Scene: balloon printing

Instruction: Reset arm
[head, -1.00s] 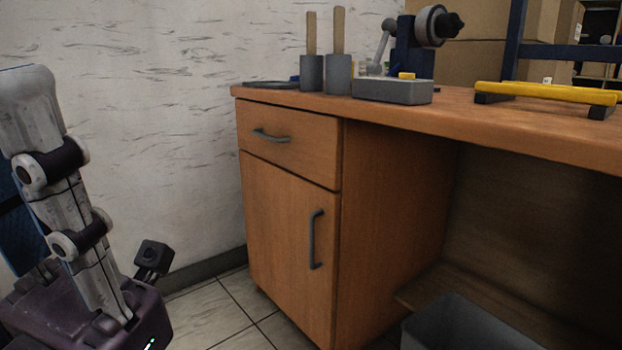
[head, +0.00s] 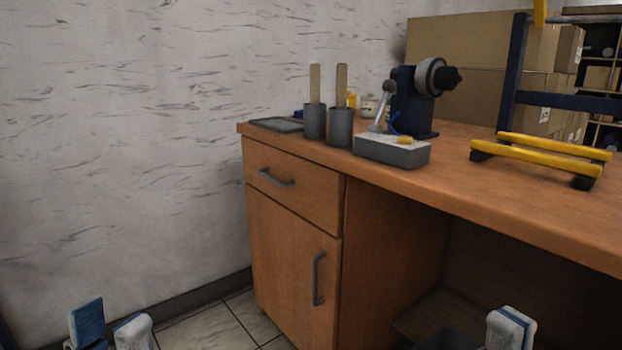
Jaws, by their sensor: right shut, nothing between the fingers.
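My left gripper (head: 110,326) shows at the bottom left of the head view, only its blue and white fingertips in the picture. The two tips stand apart with nothing visible between them. My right gripper (head: 511,328) shows at the bottom right, in front of the dark space under the workbench. Its white and blue tips are together, and no object shows in them. The rest of both grippers and both arms is cut off by the lower edge of the picture.
A wooden workbench (head: 480,186) with a drawer and door fills the right. It bears two grey cups (head: 340,127) with wooden sticks, a grey box (head: 393,153), a blue machine (head: 412,115) and yellow bars (head: 550,148). A grey bin (head: 449,340) is below. The left floor is clear.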

